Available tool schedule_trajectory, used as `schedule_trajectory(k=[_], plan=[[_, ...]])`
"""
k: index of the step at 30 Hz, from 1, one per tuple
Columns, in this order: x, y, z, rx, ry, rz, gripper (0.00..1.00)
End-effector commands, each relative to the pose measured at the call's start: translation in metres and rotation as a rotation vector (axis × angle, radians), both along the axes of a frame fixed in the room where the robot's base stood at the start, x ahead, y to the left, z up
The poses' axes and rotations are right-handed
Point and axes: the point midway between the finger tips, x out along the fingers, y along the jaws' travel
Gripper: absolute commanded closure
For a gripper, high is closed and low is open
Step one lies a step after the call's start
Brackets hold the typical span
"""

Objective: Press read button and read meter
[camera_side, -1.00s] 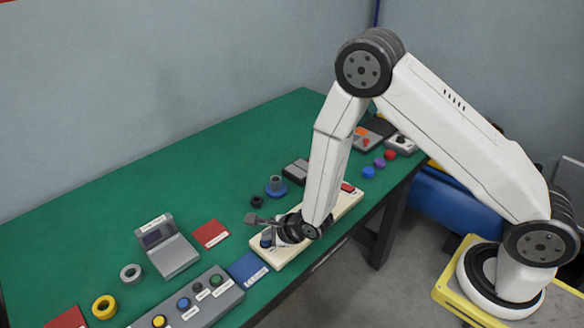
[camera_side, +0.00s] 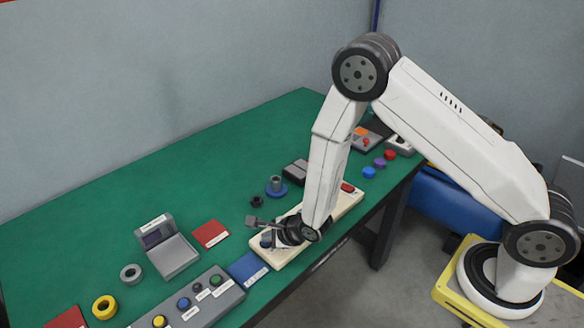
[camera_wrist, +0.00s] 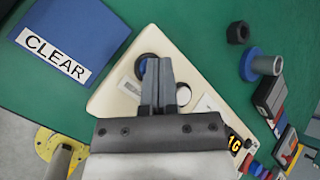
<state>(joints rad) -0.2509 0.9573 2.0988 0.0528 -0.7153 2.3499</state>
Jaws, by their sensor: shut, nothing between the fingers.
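A long cream panel (camera_side: 345,205) lies near the table's front edge under my wrist. A grey device (camera_side: 175,257) with a small dark screen (camera_side: 153,237) stands to the left in the side view. Its reading and the small panel labels are not legible, so I cannot tell which button is read.
A blue CLEAR card (camera_wrist: 72,38) lies next to the cream panel. A grey box (camera_side: 218,292) with several coloured buttons, a red card (camera_side: 211,234), rings and a blue-based post (camera_side: 276,187) stand around. The back left of the green table (camera_side: 110,190) is clear.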

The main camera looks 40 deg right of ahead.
Motion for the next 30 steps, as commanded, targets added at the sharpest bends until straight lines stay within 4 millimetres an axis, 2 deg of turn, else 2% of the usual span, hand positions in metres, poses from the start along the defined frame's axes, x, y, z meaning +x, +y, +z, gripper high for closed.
schedule_trajectory(k=[10,30], plan=[[0.000,0.000,0.000,0.000,0.001,0.000,1.00],[-0.001,0.000,0.015,0.000,0.001,0.000,1.00]])
